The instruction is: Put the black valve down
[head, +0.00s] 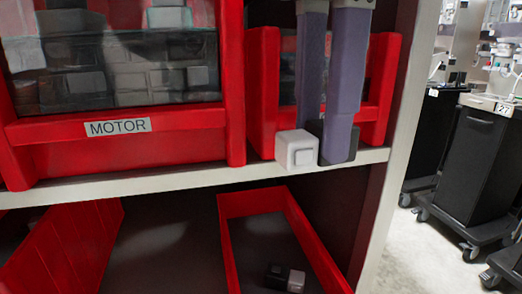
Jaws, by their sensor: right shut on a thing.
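My right gripper (324,138) comes down from the top of the head view with two long grey-purple fingers. It is shut on the black valve (349,146), a dark block with a white cube-shaped end (297,150) at its left. The fingers hide part of the dark body. The valve is in front of a red bin (264,88), at the height of the pale shelf edge (195,178). I cannot tell whether it touches the shelf. My left gripper is not in view.
A red dispenser labelled MOTOR (117,127) with a clear front stands at the left. Below, an open red bin (312,240) holds a small black-and-white part (284,277). Another red bin (75,245) is at lower left. Dark wheeled carts (475,165) stand at right.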

